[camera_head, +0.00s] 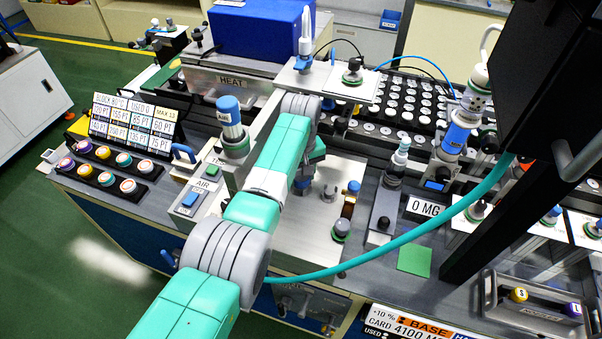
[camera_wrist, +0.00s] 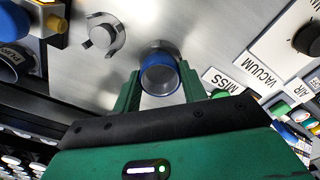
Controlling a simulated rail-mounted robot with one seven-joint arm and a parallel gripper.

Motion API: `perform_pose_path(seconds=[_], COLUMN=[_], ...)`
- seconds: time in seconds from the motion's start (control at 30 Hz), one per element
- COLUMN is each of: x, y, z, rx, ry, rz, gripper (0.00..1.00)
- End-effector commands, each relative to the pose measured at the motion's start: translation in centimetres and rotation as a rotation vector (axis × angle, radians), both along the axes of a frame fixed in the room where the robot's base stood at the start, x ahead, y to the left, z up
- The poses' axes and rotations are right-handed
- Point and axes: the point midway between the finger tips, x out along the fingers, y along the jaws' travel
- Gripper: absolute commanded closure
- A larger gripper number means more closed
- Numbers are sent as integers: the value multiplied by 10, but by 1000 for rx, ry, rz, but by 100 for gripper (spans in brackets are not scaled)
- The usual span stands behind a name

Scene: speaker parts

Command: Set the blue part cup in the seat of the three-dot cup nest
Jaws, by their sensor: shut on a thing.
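The blue part cup (camera_wrist: 160,78) is between the two green fingers of my gripper (camera_wrist: 158,76) in the wrist view. My gripper is shut on it, and its open round mouth faces the camera. A grey round seat-like piece (camera_wrist: 154,47) shows just behind the cup, on the metal plate. I cannot tell whether the cup touches it. Another round grey fitting with a broken ring (camera_wrist: 103,37) stands to the left of the cup. I cannot make out three dots on either piece. In the head view my arm hides most of the gripper and cup.
The metal plate (camera_head: 300,234) has a dark knob (camera_head: 341,230) and a blue-topped fitting (camera_head: 352,188) close to my arm. A blue-topped air post (camera_head: 231,118) stands to the left. Labels and a vacuum block (camera_wrist: 285,50) lie right in the wrist view.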

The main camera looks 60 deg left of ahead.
Motion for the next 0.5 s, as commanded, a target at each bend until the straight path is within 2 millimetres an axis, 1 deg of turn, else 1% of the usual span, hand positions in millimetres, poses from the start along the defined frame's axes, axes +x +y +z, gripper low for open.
perform_pose_path(seconds=[0.23,0.27,0.3,0.37,0.4,0.5], x=[0,0,0,0,0,0], y=[0,0,0,0,0,0], z=[-5,-5,-4,-5,-5,-5], rx=[1,1,1,1,1,0], ry=[-1,-1,-1,0,0,0], rz=[0,0,0,0,0,0], gripper=[85,54,46,34,32,32])
